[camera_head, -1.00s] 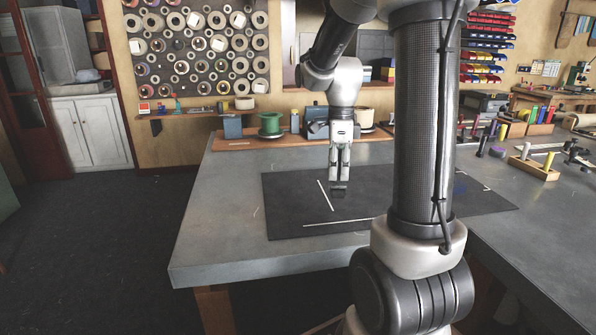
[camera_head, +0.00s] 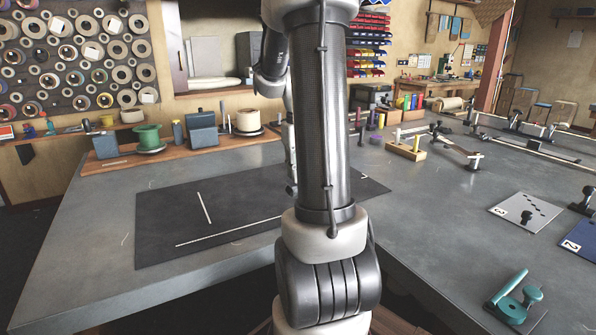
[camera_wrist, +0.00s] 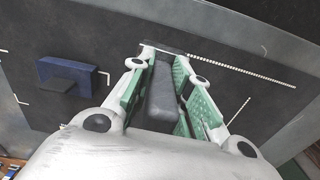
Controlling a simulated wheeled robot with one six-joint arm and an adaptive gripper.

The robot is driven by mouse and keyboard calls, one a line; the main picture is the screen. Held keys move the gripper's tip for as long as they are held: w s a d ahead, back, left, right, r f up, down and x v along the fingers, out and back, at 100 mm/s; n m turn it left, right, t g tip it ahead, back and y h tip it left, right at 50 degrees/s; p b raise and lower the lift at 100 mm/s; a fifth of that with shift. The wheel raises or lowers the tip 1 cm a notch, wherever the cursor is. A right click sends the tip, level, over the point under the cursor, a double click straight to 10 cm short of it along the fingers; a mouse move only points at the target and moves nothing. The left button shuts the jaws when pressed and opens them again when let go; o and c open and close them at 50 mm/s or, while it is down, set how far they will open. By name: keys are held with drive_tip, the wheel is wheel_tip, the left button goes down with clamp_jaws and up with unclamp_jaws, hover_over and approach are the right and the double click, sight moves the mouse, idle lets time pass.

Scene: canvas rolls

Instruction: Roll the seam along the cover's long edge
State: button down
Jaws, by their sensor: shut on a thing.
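In the wrist view my gripper (camera_wrist: 164,62) is shut on a dark grey block-like tool (camera_wrist: 160,98) between its green-padded fingers. The tool's working end is hard to make out. Beyond it lies a flat dark sheet (camera_wrist: 225,95) with a white dashed line and thin white marks. The dark sheet (camera_head: 165,215) also lies on the table in the head view, with a long white line and a short one. There my gripper is almost wholly hidden behind my arm. Whether the tool touches the sheet cannot be told.
A dark blue block (camera_wrist: 72,78) rests on the sheet at left in the wrist view. The grey table (camera_head: 75,255) has spools and boxes along its back. Numbered plates (camera_head: 525,213) and a teal tool (camera_head: 515,298) lie at right. The table's front left is clear.

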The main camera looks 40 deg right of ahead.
drive_tip(key=w+a+f, duration=0.1)
drive_tip(key=w+a, duration=0.2)
drive_tip(key=a, duration=0.8)
drive_tip(key=w+a+f, duration=0.1)
drive_tip(key=w+a, duration=0.3)
drive_tip(key=a, duration=0.7)
drive_tip(key=w+a+f, duration=0.2)
drive_tip(key=w+a, duration=0.1)
drive_tip(key=a, duration=0.8)
drive_tip(key=shift+w+a, duration=0.15)
drive_tip(key=shift+a, duration=0.15)
drive_tip(key=shift+f, duration=0.4)
drive_tip(key=shift+f, duration=0.6)
drive_tip(key=shift+d, duration=0.1)
drive_tip(key=shift+s+d, duration=0.2)
drive_tip(key=shift+d, duration=0.5)
drive_tip(key=shift+s+d, duration=0.2)
drive_tip(key=shift+d, duration=0.45)
drive_tip(key=shift+d, duration=0.1)
drive_tip(key=shift+s+d, duration=0.25)
drive_tip(key=shift+d, duration=0.45)
drive_tip(key=shift+s+d, duration=0.25)
drive_tip(key=shift+d, duration=0.4)
drive_tip(key=shift+d, duration=0.1)
